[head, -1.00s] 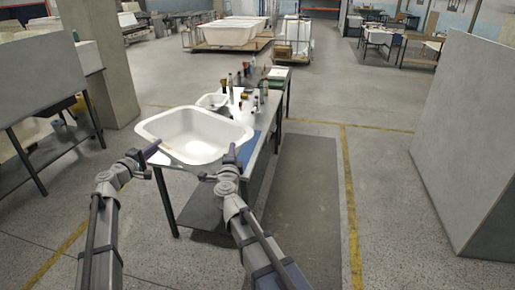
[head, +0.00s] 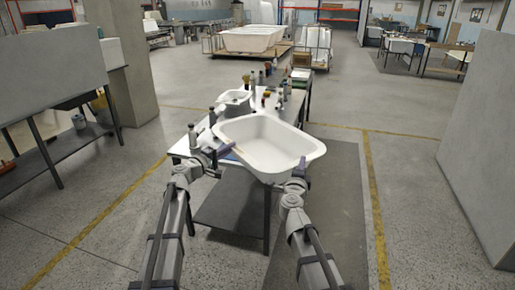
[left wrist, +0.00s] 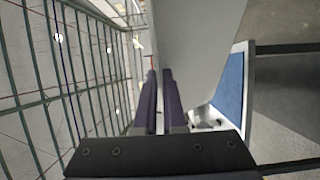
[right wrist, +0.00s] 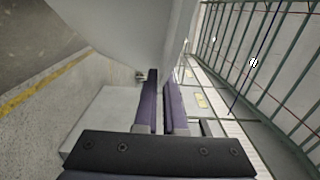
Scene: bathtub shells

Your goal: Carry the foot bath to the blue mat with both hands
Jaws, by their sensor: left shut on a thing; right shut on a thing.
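The foot bath (head: 262,138) is a white basin with a wide rim, roughly level over the near right part of the table in the head view. My left gripper (head: 217,153) is shut on its left rim. My right gripper (head: 299,172) is shut on its near right rim. Its pale wall also shows in the left wrist view (left wrist: 195,40) and right wrist view (right wrist: 120,35). The blue mat (left wrist: 231,85) lies on the tabletop below the bath in the left wrist view. In the head view the bath hides most of it.
The metal table (head: 180,146) carries a small white basin (head: 234,102) and several bottles and brushes behind and left of the bath. A grey bottle (head: 193,136) stands close to the left gripper. Floor right of the table is open up to a grey panel (head: 480,150).

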